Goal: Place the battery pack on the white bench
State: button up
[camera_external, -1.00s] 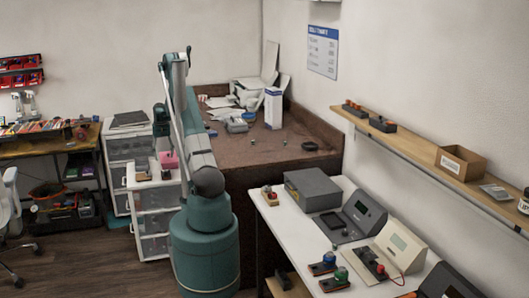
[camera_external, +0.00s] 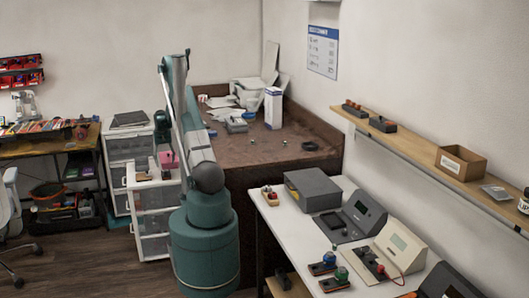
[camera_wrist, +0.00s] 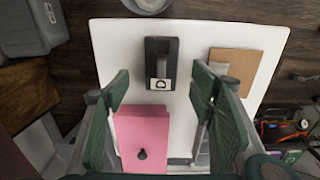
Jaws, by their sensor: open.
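A black block with a grey raised bar and a pale label (camera_wrist: 161,62), which looks like the battery pack, lies on the white cart top (camera_wrist: 112,50) in the wrist view. My gripper (camera_wrist: 161,88) is open, with its green fingers on either side of the block's near end and nothing between them held. I cannot tell how high the fingertips are above it. In the external view the gripper is mostly hidden behind my arm, near the white drawer cart. The white bench (camera_external: 296,237) stands at the right.
A pink box (camera_wrist: 140,140) and a brown flat piece (camera_wrist: 232,68) share the cart top. The bench holds a grey box (camera_external: 312,190), a small red-topped block (camera_external: 270,195) and several instruments. Some bare bench top shows left of the instruments. A brown worktable (camera_external: 255,150) is behind.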

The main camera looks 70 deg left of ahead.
jog(key=shift+f, duration=1.2)
jog(key=shift+s+f+b, duration=0.15)
jog(key=shift+f+b, duration=0.7)
jog(key=shift+f, duration=1.75)
jog(key=c, duration=1.3)
jog(key=shift+r+p, duration=0.95)
jog(key=shift+r, duration=4.1)
